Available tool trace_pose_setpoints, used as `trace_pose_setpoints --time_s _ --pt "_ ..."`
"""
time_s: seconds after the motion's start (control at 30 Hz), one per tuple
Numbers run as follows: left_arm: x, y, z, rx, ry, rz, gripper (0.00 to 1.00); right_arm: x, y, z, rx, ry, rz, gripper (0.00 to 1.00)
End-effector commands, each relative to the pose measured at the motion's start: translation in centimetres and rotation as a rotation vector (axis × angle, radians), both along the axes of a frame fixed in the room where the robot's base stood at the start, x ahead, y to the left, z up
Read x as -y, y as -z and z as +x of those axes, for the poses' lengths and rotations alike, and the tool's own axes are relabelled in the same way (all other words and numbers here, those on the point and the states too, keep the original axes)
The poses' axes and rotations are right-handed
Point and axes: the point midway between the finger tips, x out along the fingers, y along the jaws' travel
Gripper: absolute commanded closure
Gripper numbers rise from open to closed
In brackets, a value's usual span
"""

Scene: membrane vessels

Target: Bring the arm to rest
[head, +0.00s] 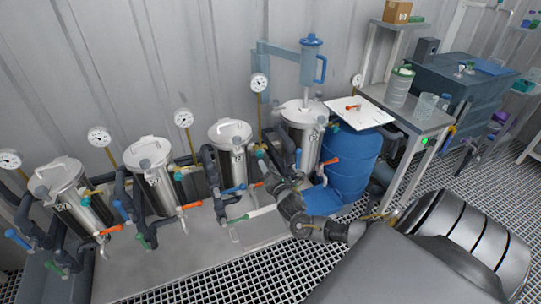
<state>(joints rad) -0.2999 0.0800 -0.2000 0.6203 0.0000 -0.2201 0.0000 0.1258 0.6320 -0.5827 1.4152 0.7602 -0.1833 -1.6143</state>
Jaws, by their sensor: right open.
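My right arm reaches in from the lower right, its dark links running up and left in front of the vessels. My right gripper (269,174) is at its end, small and dark against the pipework, in front of the gap between the two rightmost steel vessels. It is open. I see nothing held in it, though the fingers are hard to make out. An orange-red valve handle shows right by the fingertips; I cannot tell whether they touch. My left gripper is not in view.
Steel vessels (235,158) with pipes, gauges and coloured valve handles stand in a row on a grey plinth (187,248). A blue barrel (352,160) with a white board (361,112) on top stands right of them, beside a bench (424,121). Grated floor lies in front.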

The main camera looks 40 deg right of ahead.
Motion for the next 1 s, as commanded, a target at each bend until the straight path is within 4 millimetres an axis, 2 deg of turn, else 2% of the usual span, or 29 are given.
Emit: trace_pose_setpoints --time_s 0.1,0.23,0.83,0.93,1.0 --pt "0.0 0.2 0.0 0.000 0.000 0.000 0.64 -0.5 0.1 -1.3 -0.001 0.000 0.001 0.51" --pt "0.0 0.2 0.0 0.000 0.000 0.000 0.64 -0.7 0.0 -2.0 0.000 0.001 0.001 0.51" --pt "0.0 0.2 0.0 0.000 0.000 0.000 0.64 -0.7 0.0 -2.0 0.004 0.001 0.008 0.51" --pt "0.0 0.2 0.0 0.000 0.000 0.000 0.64 -0.7 0.0 -2.0 0.027 0.001 0.081 0.51" --pt "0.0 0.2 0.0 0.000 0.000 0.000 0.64 -1.1 0.6 -1.9 0.047 -0.013 0.195 0.51"
